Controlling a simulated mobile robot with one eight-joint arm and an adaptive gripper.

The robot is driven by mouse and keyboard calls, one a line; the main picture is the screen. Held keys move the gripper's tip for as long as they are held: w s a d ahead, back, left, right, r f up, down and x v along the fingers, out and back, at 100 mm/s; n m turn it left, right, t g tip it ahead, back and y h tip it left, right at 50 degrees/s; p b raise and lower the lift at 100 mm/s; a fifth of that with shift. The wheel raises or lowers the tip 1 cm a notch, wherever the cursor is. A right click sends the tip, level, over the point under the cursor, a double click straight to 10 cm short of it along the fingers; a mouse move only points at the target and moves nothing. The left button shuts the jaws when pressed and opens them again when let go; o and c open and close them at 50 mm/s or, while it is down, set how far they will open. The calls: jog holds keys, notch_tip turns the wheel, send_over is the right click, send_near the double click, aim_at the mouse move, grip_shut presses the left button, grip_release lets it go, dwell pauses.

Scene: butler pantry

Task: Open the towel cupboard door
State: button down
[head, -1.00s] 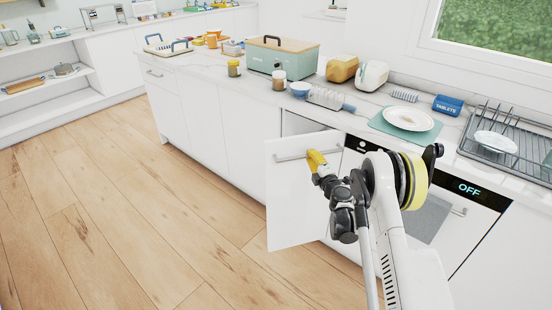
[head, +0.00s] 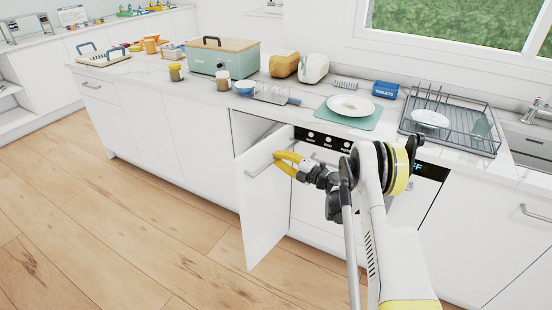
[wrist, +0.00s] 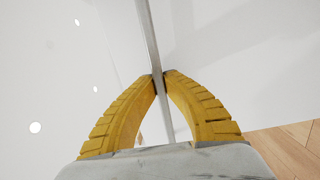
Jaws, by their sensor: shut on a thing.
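The towel cupboard door (head: 259,221) is a white panel in the head view. It stands partly open, swung out from the counter front, with its right edge by the black-panelled appliance. A gap (head: 249,130) shows behind its top edge. My gripper (head: 278,162), with yellow fingers, is shut on the metal bar handle (head: 256,173) on the door's outer face. In the wrist view, both fingertips (wrist: 160,75) meet at the handle bar (wrist: 149,35), which runs up between them. The cupboard's inside is mostly hidden by the door.
The marble counter (head: 150,83) above holds a green cooker box (head: 224,62), a plate (head: 350,105) on a mat and a dish rack (head: 455,130). The appliance (head: 318,205) stands right of the door. Wooden floor (head: 130,215) at the left is clear.

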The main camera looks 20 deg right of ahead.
jog(key=shift+d, duration=0.1)
jog(key=c, duration=1.5)
grip_release()
jog(key=v, duration=1.2)
